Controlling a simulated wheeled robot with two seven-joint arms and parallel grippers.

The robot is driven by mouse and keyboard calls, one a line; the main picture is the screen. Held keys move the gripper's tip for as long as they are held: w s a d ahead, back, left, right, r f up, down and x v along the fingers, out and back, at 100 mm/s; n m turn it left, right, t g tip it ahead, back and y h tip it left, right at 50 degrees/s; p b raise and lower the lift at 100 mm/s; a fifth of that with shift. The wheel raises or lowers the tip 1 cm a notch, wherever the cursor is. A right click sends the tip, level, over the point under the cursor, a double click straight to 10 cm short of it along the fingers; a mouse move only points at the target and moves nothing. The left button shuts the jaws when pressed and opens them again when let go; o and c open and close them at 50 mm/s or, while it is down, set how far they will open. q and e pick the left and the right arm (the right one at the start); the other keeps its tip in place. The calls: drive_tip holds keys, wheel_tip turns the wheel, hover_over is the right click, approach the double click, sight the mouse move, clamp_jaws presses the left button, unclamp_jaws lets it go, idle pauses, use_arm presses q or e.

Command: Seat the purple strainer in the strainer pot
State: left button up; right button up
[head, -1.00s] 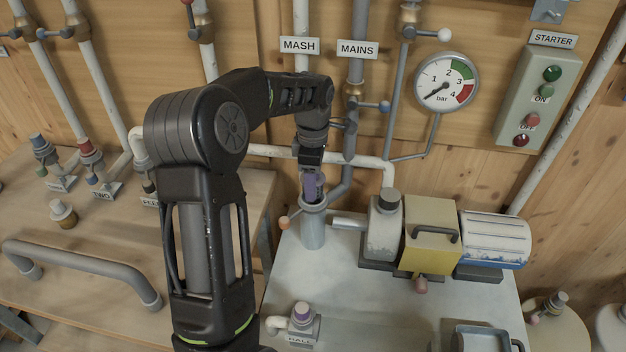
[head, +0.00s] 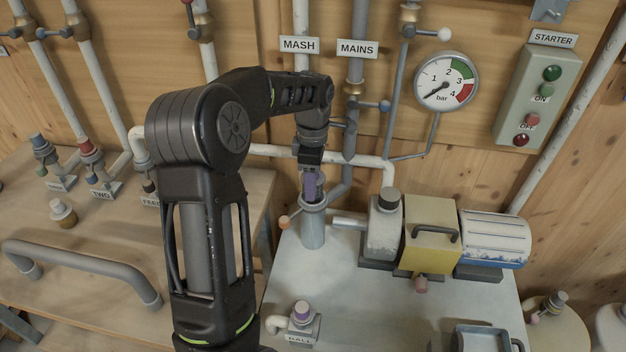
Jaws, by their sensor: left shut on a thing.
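The purple strainer (head: 310,186) is upright at the mouth of the strainer pot (head: 313,228), a grey-blue upright cylinder with a wider collar. My left gripper (head: 311,172) points down above the pot and is shut on the strainer's upper part. The strainer's lower end is hidden by the pot's rim, so I cannot tell how deep it sits. My right gripper is not in view.
A grey-white pump (head: 383,230), a yellow box (head: 431,236) and a blue-white motor (head: 495,240) stand right of the pot. Pipes (head: 357,130) rise close behind. The pale bench top (head: 350,290) is clear in the middle.

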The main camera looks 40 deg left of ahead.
use_arm(q)
drive_tip(key=shift+f+b, duration=0.85)
drive_tip(key=shift+f, duration=0.3)
idle(0.4)
drive_tip(key=o, duration=1.6)
drive_tip(key=shift+r, duration=0.15)
wheel_tip(320, 180, up, 8)
drive_tip(key=p, duration=0.5)
drive_tip(key=shift+f+p, duration=0.25)
drive_tip(key=shift+p, duration=0.15)
drive_tip(key=shift+d+f, duration=0.1)
